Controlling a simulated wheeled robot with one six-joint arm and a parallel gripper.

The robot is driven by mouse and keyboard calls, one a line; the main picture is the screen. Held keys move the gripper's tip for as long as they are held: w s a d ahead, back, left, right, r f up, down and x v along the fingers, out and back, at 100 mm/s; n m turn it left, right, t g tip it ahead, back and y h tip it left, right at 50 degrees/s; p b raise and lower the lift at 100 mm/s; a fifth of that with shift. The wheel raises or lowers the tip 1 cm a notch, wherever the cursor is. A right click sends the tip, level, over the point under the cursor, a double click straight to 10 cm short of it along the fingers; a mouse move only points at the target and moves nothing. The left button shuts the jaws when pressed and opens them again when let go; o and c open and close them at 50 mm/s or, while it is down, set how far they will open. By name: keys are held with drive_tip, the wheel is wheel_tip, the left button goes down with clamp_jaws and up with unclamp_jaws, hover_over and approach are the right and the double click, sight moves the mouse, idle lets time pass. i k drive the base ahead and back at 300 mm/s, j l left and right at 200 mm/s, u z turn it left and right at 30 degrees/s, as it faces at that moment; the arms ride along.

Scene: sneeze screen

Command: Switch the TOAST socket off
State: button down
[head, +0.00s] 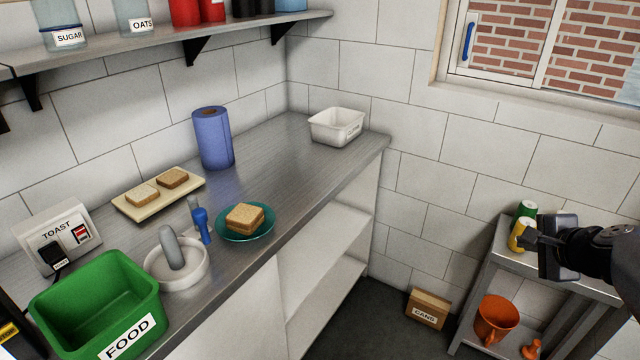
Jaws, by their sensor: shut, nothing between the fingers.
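The TOAST socket (59,236) is a white box with a slanted face at the left end of the counter, against the wall. A black plug (52,257) sits in its lower left. A small red and white rocker switch (81,233) is at its right; its position is too small to tell. My gripper (530,239) is shut and empty at the far right, in front of the side table and far from the socket. It is beside a yellow can (519,235); I cannot tell if they touch.
A green FOOD bin (95,290) stands close in front of the socket. A white mortar with a grey pestle (176,268), a blue-handled tool (202,225), a teal plate with a sandwich (245,235) and a bread board (131,207) are nearby. The counter's right half is mostly clear.

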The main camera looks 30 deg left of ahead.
sight(81, 233)
drive_tip(key=u, duration=1.85)
drive_tip(key=i+j, duration=0.15)
drive_tip(key=j, duration=0.2)
drive_tip(key=i+j, duration=0.2)
drive_tip(key=j, duration=0.15)
drive_tip(key=i+j, duration=0.15)
drive_tip(key=j, duration=0.2)
drive_tip(key=i+j, duration=0.2)
drive_tip(key=j, duration=0.15)
